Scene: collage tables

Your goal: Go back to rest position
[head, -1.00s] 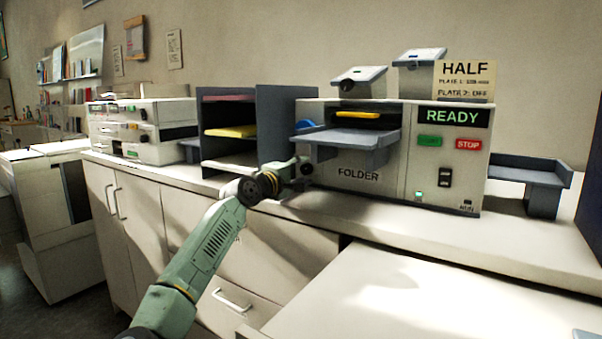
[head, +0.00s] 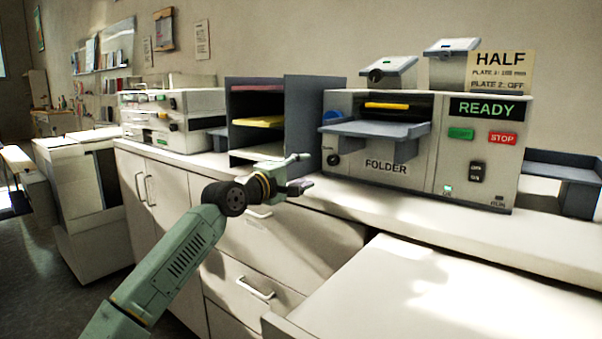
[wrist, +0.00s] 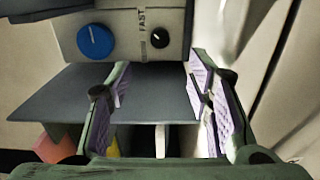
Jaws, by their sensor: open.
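My gripper (head: 303,174) is at the end of my green arm, in front of the counter's front edge in the head view. It is left of and below the folder machine (head: 372,168) and close to the dark paper sorter (head: 303,118). In the wrist view my gripper (wrist: 160,105) shows two spread fingers with purple pads and nothing held between them. Beyond them are the sorter's dark panel (wrist: 60,98) and the folder's side with a blue knob (wrist: 95,41) and a small black knob.
The beige counter (head: 450,228) runs across the view. The sorter holds pink and yellow sheets (head: 258,121). White machines (head: 172,118) stand at the left. A lower white table (head: 400,290) is at the front right. Open floor (head: 40,270) shows at the left.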

